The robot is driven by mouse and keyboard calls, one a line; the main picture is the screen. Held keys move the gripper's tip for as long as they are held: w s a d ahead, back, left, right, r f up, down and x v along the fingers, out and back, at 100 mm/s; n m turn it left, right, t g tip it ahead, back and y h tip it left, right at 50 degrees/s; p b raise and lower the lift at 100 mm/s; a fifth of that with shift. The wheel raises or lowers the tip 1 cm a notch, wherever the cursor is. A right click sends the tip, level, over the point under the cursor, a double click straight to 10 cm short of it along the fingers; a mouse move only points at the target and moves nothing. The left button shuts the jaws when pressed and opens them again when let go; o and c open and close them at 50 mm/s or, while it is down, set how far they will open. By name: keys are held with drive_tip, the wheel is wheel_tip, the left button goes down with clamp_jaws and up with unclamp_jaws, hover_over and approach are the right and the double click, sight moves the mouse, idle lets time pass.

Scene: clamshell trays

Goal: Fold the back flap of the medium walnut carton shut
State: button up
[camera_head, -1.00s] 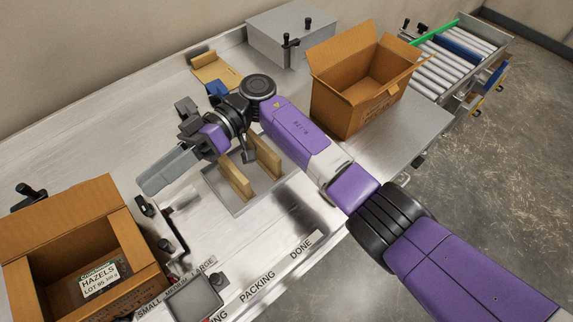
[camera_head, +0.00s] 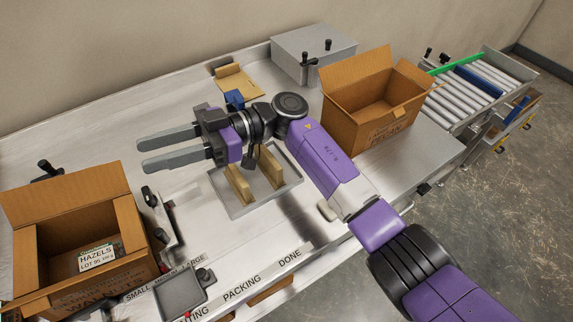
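The carton at the left (camera_head: 143,275) is brown cardboard and open at the top. The lettering on its front is partly legible and looks like walnut. Its back flap (camera_head: 65,194) stands up, leaning away from the opening. A dark packet with a white HAZELS label (camera_head: 97,258) shows inside. My gripper (camera_head: 139,154) is above the bench, right of and beyond this carton. Its two long grey fingers are spread apart, point left and hold nothing. It is clear of the flap.
Another open carton (camera_head: 357,137) stands at the right, near a roller conveyor (camera_head: 480,98). A grey tray (camera_head: 236,213) with wooden blocks lies below my arm. A black-handled fixture (camera_head: 158,221) stands just right of the left carton. A grey box (camera_head: 312,57) is at the back.

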drive_tip(key=w+d+r+m+t+y, duration=0.1)
drive_tip(key=d+r+m+t+y, duration=0.1)
drive_tip(key=d+r+t+y, duration=0.6)
drive_tip(key=s+d+f+m+t+h+b, duration=0.1)
drive_tip(key=d+f+m+t+h, duration=0.4)
drive_tip(key=t, duration=0.7)
drive_tip(key=s+d+f+m+t+h, duration=0.1)
drive_tip(key=d+f+m+t+h, duration=0.4)
drive_tip(key=m+t, duration=0.6)
drive_tip(key=d+t+h, duration=0.1)
drive_tip(key=d+h, duration=0.1)
drive_tip(key=h, duration=0.1)
drive_tip(key=shift+s+d+f+h+b, duration=0.25)
drive_tip(key=shift+s+h+b, duration=0.15)
